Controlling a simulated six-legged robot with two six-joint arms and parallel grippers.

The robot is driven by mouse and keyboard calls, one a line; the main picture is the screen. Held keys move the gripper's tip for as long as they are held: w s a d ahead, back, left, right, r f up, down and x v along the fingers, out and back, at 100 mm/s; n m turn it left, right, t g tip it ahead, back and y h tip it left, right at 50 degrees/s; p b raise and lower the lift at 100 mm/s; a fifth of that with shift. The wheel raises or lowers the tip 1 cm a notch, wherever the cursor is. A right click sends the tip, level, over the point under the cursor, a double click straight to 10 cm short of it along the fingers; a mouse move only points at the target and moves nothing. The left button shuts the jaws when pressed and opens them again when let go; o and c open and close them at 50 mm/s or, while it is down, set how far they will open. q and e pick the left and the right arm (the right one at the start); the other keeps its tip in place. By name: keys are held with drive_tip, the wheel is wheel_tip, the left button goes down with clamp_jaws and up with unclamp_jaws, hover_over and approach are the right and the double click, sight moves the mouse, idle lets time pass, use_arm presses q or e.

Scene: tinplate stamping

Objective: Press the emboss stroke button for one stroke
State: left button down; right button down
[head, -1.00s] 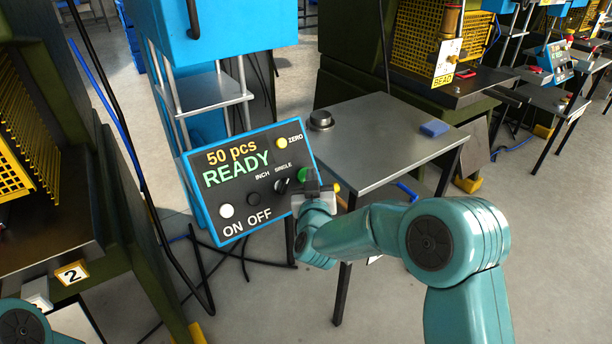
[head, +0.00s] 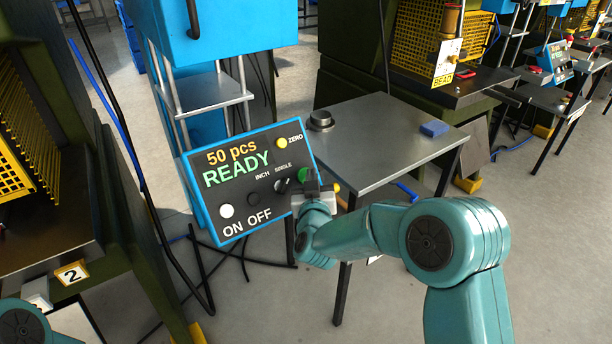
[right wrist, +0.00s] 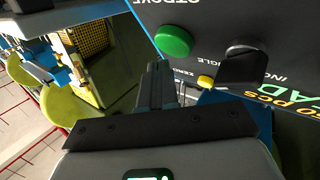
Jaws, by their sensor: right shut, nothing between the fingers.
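The control panel (head: 235,160) is a tilted black box with a blue frame; it reads "50 pcs READY". The green button (head: 304,174) is at its lower right, partly covered by my right gripper (head: 312,186). The right wrist view shows the round green button (right wrist: 173,41) under the word "STROKE". There my right gripper (right wrist: 158,82) is shut and empty, its tips just below the button in the picture; I cannot tell whether they touch it. My left gripper (head: 38,300) shows only partly at the lower left edge; its jaws are unclear.
Beside the green button is a black INCH/SINGLE selector knob (right wrist: 243,63). The panel also has a yellow ZERO button (head: 282,143), a white ON button (head: 227,211) and a black OFF button (head: 253,199). A grey metal table (head: 385,145) with a blue block (head: 434,129) stands behind my right arm.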

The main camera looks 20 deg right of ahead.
idle(0.3)
drive_tip(key=shift+w+a+f+b, duration=0.1)
drive_tip(key=shift+w+f+b, duration=0.15)
drive_tip(key=shift+w+b, duration=0.15)
drive_tip(key=shift+w+a+f, duration=0.15)
drive_tip(key=shift+w+f, duration=0.1)
drive_tip(key=shift+w, duration=0.05)
idle(0.8)
drive_tip(key=shift+s, duration=0.1)
drive_tip(key=shift+s+d+r, duration=0.25)
drive_tip(key=shift+s+r, duration=0.2)
drive_tip(key=shift+s, duration=0.15)
drive_tip(key=s+r, duration=0.1)
drive_tip(key=s, duration=0.1)
drive_tip(key=s+d+r, duration=0.1)
drive_tip(key=s+r, duration=0.1)
drive_tip(key=shift+d, duration=0.15)
idle(0.4)
